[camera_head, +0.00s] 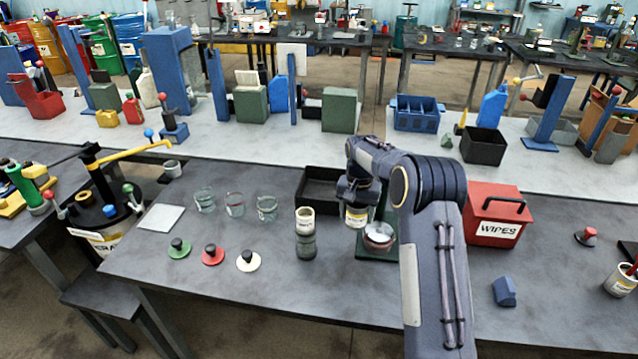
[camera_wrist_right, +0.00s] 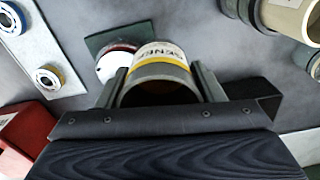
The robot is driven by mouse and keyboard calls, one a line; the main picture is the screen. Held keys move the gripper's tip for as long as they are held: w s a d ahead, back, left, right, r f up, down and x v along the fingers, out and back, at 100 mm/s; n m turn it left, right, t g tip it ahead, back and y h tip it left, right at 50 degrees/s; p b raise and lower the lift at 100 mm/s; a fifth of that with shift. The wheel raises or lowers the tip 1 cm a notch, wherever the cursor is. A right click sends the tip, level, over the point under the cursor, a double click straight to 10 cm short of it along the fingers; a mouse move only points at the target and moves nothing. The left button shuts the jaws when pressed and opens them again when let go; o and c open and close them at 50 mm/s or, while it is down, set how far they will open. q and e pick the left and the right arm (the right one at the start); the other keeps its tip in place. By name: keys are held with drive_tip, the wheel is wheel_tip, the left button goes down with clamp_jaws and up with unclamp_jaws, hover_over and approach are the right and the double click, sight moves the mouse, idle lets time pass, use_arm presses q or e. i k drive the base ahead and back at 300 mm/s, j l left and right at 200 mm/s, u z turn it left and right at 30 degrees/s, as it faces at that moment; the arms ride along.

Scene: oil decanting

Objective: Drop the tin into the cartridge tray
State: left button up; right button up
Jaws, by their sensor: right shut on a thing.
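My right gripper (camera_head: 357,192) is shut on a pale tin with a yellow band (camera_head: 356,216), held roughly upright. In the right wrist view, the tin (camera_wrist_right: 160,75) sits between the two fingers of the gripper (camera_wrist_right: 160,85), its open-looking end facing the camera. The black open cartridge tray (camera_head: 321,188) is on the table just left of and behind the tin in the head view. A dark tray-like edge shows right of the fingers in the wrist view (camera_wrist_right: 262,92). The tin appears beside the tray, not inside it. My left gripper is not in view.
A green-based stand with a round bowl (camera_head: 379,236) is close right of the tin. A beige-topped container (camera_head: 305,222) stands left of it. A red WIPES box (camera_head: 493,218) is farther right. Three glasses (camera_head: 235,205) stand left. The front table edge is mostly clear.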

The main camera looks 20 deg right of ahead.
sight(326, 194)
drive_tip(key=i, duration=0.85)
